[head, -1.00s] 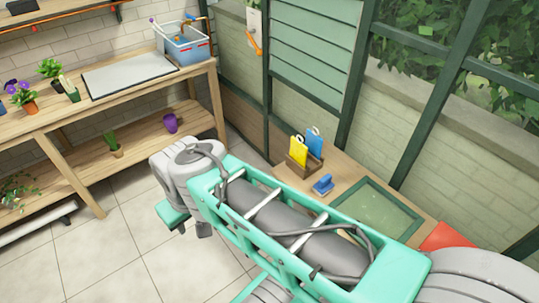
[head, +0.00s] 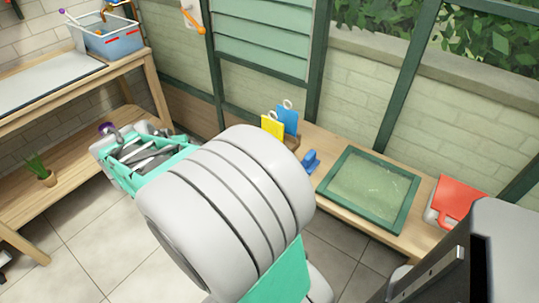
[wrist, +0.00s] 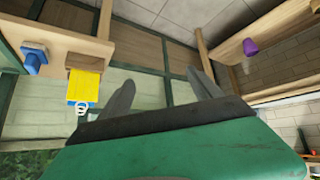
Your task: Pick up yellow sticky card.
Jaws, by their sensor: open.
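The yellow sticky card (head: 272,126) stands upright in a small wooden holder (head: 293,142) on the low bench by the glazed wall. A blue card (head: 287,118) stands just behind it. In the wrist view the picture is turned over, and the yellow card (wrist: 84,88) hangs left of my gripper (wrist: 163,90) with its white loop downward. My gripper's two grey fingers are spread apart with nothing between them. They are clear of the card.
A blue-handled tool (head: 311,161) lies right of the holder. A green-framed panel (head: 336,172) and a red item (head: 458,200) lie farther right on the bench. A wooden shelf unit (head: 95,160) with a blue tub (head: 112,42) stands at left. Tiled floor is open between.

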